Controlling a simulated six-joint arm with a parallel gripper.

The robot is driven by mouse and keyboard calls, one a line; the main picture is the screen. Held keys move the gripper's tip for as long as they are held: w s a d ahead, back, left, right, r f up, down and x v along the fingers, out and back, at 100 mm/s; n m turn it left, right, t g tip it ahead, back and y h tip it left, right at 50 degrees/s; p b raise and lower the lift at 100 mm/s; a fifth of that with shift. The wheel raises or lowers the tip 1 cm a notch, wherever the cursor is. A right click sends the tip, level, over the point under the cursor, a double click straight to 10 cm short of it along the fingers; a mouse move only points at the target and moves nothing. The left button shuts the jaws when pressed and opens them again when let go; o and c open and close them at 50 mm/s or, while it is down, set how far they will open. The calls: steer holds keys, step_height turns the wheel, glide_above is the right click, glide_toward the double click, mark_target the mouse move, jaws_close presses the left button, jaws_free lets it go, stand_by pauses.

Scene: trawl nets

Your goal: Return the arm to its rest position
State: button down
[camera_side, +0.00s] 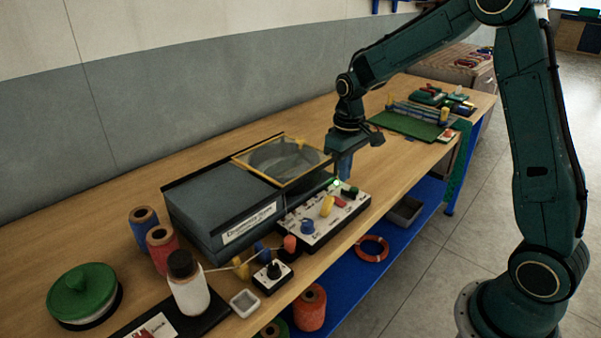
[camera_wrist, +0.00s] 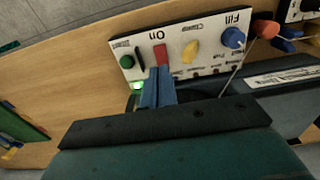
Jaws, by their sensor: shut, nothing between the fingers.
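My gripper (camera_side: 344,163) is shut and empty above the bench, at the right end of the grey machine and close to the white control panel (camera_side: 312,226). In the wrist view the shut blue fingers (camera_wrist: 157,88) point at the panel's edge, near the red "On" switch (camera_wrist: 161,55) and a lit green lamp (camera_wrist: 138,85). I cannot tell whether the fingertips touch the panel. The panel (camera_wrist: 188,44) also carries a green button (camera_wrist: 126,61), a yellow knob (camera_wrist: 190,51) and a blue knob (camera_wrist: 233,38). My arm is bent over the bench from the right.
The grey machine (camera_side: 222,205) with its yellow-framed top (camera_side: 283,138) stands left of my gripper. A white bottle (camera_side: 188,290), spools (camera_side: 144,228) and a green lidded pot (camera_side: 82,291) stand at the left. A green mat (camera_side: 400,125) lies at the far right. Bare bench lies between mat and panel.

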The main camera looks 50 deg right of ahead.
steer(key=s+a+r+t, duration=0.3)
steer(key=s+a+r, duration=0.2)
steer(key=s+r, duration=0.6)
steer(key=s+a+r+t, duration=0.1)
steer(key=s, duration=0.5)
steer(key=s+a+r+t, duration=0.1)
steer(key=s+a+r, duration=0.1)
steer(key=s, duration=0.5)
steer(key=shift+r+t, duration=0.2)
steer(key=shift+t, duration=0.1)
